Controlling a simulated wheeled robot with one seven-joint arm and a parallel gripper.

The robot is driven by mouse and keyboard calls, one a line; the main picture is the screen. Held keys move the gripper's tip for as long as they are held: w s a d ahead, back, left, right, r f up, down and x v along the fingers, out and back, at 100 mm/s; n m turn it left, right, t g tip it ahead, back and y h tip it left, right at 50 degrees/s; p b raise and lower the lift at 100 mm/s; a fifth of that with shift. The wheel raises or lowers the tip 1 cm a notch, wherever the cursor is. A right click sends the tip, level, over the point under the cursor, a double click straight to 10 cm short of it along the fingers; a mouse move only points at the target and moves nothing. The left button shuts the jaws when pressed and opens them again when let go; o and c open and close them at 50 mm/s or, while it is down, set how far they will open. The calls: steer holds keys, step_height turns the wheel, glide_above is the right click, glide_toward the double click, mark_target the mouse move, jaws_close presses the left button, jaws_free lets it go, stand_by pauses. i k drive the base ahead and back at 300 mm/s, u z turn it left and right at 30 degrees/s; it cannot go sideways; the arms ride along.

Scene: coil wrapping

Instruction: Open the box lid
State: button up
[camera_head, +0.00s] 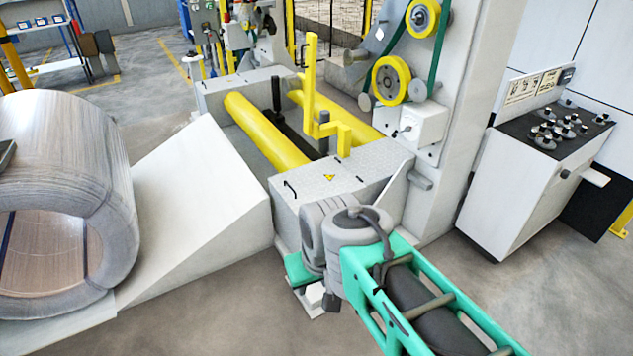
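A grey metal box (313,212) stands in the middle, at the front of the coil machine. Its checker-plate top (352,172) lies flat and looks closed. A dark handle (291,188) sits on the left of this top, and a yellow warning triangle (330,177) is nearby. A smaller white box (425,120) with a dark knob is fixed to the machine's upright. My green and grey arm reaches in from the lower right and covers part of the metal box's front.
A large wire coil (60,150) lies at the left beside a white ramp (200,190). Yellow rollers (265,130) and a yellow post (311,80) stand behind the box. A control console (540,165) is at the right. Floor is clear between console and machine.

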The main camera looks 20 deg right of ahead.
mark_target(326, 177)
steer(key=u, duration=0.15)
steer(key=i, duration=0.95)
steer(key=u, duration=0.7)
steer(key=i, duration=1.7)
steer(key=u, duration=0.25)
